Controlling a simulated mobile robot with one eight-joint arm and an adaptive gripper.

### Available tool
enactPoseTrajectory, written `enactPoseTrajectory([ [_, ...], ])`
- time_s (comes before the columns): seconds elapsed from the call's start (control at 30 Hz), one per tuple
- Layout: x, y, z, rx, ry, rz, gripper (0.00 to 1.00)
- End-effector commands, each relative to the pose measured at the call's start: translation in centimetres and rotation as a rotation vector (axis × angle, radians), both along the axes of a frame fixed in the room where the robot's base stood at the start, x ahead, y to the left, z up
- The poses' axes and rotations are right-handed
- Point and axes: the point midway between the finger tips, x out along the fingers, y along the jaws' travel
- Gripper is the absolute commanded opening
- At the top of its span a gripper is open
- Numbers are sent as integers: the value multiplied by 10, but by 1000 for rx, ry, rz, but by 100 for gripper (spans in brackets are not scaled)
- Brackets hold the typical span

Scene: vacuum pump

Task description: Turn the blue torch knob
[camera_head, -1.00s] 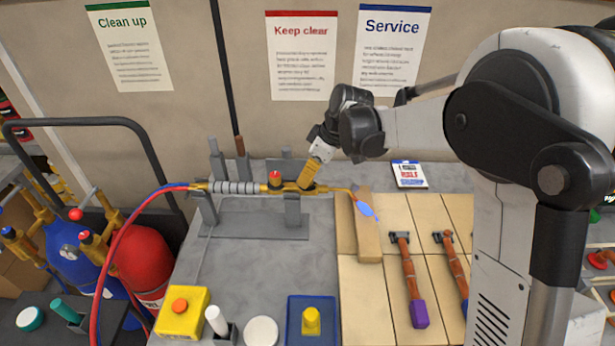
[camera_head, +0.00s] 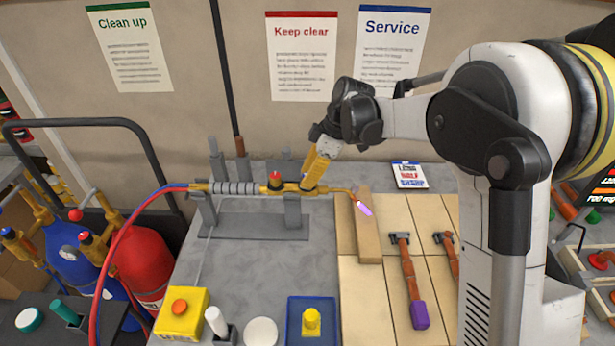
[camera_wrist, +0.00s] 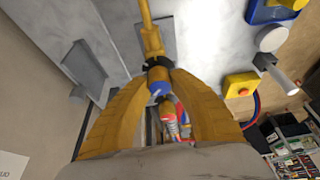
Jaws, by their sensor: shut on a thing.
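The brass torch (camera_head: 262,188) lies level in grey stands on the bench, with a red knob (camera_head: 275,177) on top. A bent tube runs right from it to a pinkish-violet flame (camera_head: 364,208) by a pale wooden block. My gripper (camera_head: 308,184) reaches down to the torch's right part, right of the red knob. In the wrist view the yellow fingers of my gripper (camera_wrist: 158,76) are shut on the blue torch knob (camera_wrist: 160,90). The fingers hide the blue knob in the head view.
Gas cylinders (camera_head: 140,265) with red and blue hoses stand at the left. A yellow button box (camera_head: 182,312) and a blue tray (camera_head: 290,335) are at the bench front. Hammers (camera_head: 410,280) lie on the boards at the right.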

Motion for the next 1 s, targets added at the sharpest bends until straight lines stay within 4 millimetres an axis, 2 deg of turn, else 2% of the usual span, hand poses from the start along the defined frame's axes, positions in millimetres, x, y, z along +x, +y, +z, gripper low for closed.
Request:
enactPoseTrajectory([
  [0.17, 0, 0, -1, -1, 1, 0, 0],
  [0.2, 0, 0, -1, -1, 1, -1, 29],
  [0.27, 0, 0, -1, -1, 1, -1, 47],
  [0.3, 0, 0, -1, -1, 0, -1, 50],
  [0.67, 0, -2, 5, -1, 0, -1, 50],
  [0.77, 0, -8, 19, 0, 1, -2, 50],
  [1.0, -1, -29, 68, -1, 1, -2, 50],
])
